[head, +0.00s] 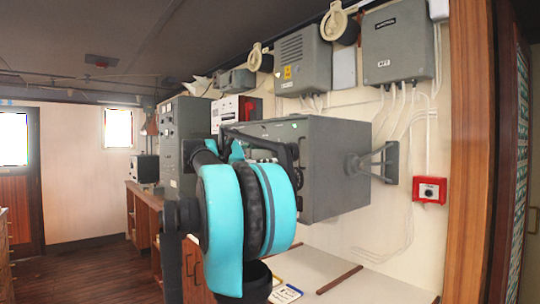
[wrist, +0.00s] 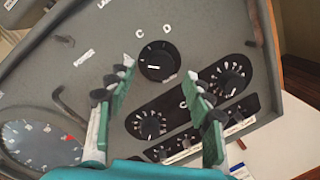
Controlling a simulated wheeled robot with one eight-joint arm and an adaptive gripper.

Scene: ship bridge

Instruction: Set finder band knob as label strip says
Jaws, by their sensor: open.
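A grey instrument box (head: 330,165) on a wall bracket stands beyond my arm in the head view. The wrist view shows its panel (wrist: 105,60), tilted in the picture. It has a black round knob (wrist: 158,61) with a white pointer line, and two knobs on black dial plates, one lower (wrist: 148,123) and one at right (wrist: 230,76). Smaller knobs and white strips (wrist: 180,157) lie below, partly hidden by my gripper. Which knob is the finder band knob, and the strips' wording, I cannot read. My gripper (wrist: 153,90) is open, green-padded fingers apart, nothing between them.
A round gauge (wrist: 40,143) is at the panel's lower left, with bent handles (wrist: 70,105) near the panel. A pale counter (head: 345,285) with a paper card (head: 286,293) lies under the box. A red call box (head: 430,190) is on the wall at right. Floor at left is clear.

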